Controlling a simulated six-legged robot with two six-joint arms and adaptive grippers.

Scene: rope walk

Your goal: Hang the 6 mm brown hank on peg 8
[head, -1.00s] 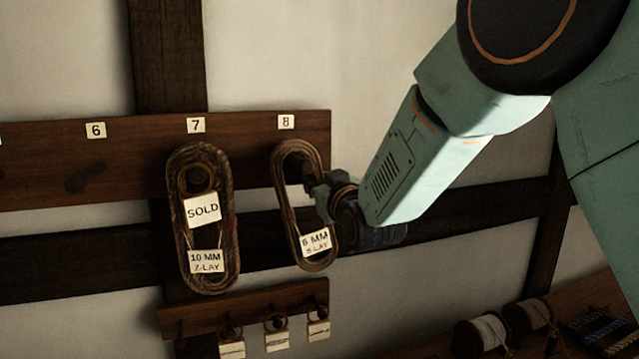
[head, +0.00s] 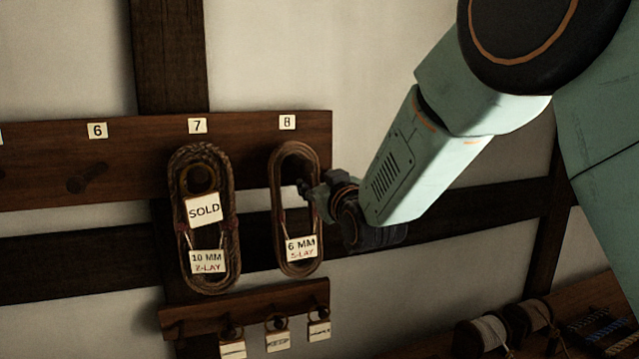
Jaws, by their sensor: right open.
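The brown hank tagged 6 MM S-LAY (head: 275,190) hangs upright below the number 8 plate (head: 287,122) on the dark peg board. Its top loop lies at the board; peg 8 itself I cannot make out. Its white tag (head: 301,248) hangs at the lower part. My right gripper (head: 308,190) is open at the hank's right side, its fingers close to the right strand. Whether they touch it I cannot tell. My left gripper is not in view.
A thicker hank (head: 229,255) tagged 10 MM Z-LAY, with a SOLD card (head: 203,210), hangs at 7, just left. Peg 6 (head: 88,179) is bare. A small rack (head: 245,309) with several tags is below. Spools (head: 483,335) lie at lower right.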

